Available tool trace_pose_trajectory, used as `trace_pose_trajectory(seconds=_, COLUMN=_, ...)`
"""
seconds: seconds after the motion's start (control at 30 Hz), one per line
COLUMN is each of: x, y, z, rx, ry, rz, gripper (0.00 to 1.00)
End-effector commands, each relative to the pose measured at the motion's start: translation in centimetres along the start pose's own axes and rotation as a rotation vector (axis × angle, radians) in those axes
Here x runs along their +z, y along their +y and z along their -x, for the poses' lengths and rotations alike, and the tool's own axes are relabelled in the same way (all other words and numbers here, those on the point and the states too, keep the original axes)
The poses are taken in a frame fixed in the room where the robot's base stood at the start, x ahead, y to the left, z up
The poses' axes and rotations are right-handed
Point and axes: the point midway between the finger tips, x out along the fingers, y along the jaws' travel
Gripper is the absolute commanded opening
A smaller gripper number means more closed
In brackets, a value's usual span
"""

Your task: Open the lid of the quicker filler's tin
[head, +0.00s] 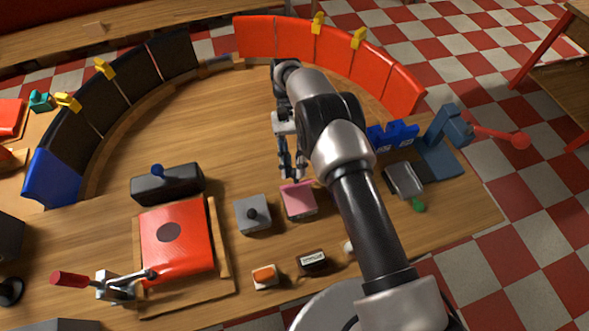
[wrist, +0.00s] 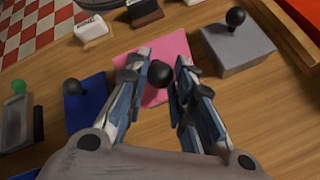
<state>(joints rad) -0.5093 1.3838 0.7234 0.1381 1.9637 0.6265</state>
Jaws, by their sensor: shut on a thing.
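The pink tin (head: 299,202) stands on the wooden bench; its pink lid (wrist: 180,45) fills the middle of the wrist view. A black round knob (wrist: 160,75) shows between my fingertips. My gripper (head: 291,172) reaches down at the pink tin, and in the wrist view the gripper (wrist: 157,92) is shut on this knob. I cannot tell whether the lid is raised off the tin.
A red sheet (head: 176,242) lies in a wooden frame beside a red-handled clamp (head: 112,286). Small labelled blocks, one orange-topped (head: 265,276) and one dark (head: 312,262), sit in front. A grey box (head: 403,180) and a blue stand (head: 440,145) are at the right. Curved panels (head: 330,45) ring the back.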

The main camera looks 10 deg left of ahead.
Motion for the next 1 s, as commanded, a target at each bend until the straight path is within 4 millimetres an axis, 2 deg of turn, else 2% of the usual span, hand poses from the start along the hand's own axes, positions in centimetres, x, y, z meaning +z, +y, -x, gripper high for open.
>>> trace_pose_trajectory(seconds=0.57, x=-0.13, y=-0.08, z=-0.03, rx=0.012, ry=-0.018, rz=-0.004, gripper=0.00)
trace_pose_trajectory(seconds=0.6, x=-0.13, y=-0.08, z=-0.03, rx=0.012, ry=-0.018, rz=-0.004, gripper=0.23)
trace_pose_trajectory(seconds=0.9, x=-0.10, y=-0.08, z=0.03, rx=0.011, ry=-0.017, rz=-0.003, gripper=0.43)
trace_pose_trajectory(seconds=1.0, x=-0.10, y=-0.08, z=0.05, rx=0.011, ry=-0.017, rz=-0.003, gripper=0.44)
